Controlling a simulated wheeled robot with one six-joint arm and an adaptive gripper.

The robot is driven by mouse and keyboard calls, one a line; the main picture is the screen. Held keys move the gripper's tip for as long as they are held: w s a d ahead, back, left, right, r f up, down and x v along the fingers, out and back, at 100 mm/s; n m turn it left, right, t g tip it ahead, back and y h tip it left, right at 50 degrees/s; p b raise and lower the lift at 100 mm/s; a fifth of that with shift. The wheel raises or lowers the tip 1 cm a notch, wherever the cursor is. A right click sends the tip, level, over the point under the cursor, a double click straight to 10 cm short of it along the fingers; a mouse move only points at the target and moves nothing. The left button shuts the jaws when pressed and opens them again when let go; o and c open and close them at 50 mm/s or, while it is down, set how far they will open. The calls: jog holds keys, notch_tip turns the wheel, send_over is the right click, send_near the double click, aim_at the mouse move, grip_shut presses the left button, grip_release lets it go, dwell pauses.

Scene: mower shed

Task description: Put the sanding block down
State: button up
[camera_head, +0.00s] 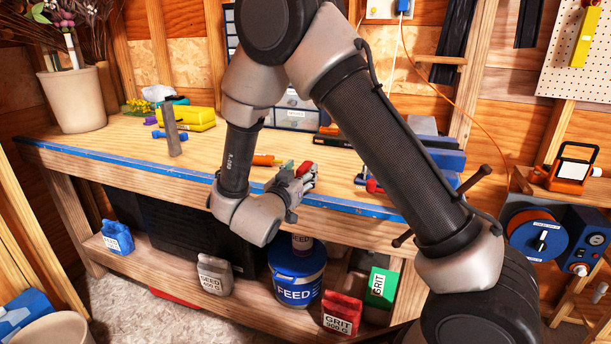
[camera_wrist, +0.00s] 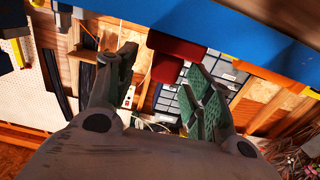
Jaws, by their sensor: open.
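A dark red block, which looks like the sanding block (camera_wrist: 178,48), is at the blue front edge of the workbench (camera_head: 100,157) in the wrist view. It lies between and just past the fingertips of my gripper (camera_wrist: 162,58), with a gap visible on at least one side. My gripper is open, its green-padded fingers spread. In the head view my gripper (camera_head: 298,182) is at the bench's front edge, with a small red patch of the block (camera_head: 304,169) showing beside its fingers. Most of the block is hidden there, so I cannot tell exactly how it rests.
An orange-handled tool (camera_head: 266,160) lies just behind my gripper. A grey upright bar (camera_head: 170,128), a yellow case (camera_head: 190,119) and a potted plant (camera_head: 72,100) stand to the left. A blue vise (camera_head: 448,160) is to the right. Bare bench top lies left of my gripper.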

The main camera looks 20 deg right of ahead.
aim_at(309, 161)
jog(key=x, duration=0.4)
jog(key=shift+w, duration=0.35)
grip_shut()
jog(key=shift+r, duration=0.1)
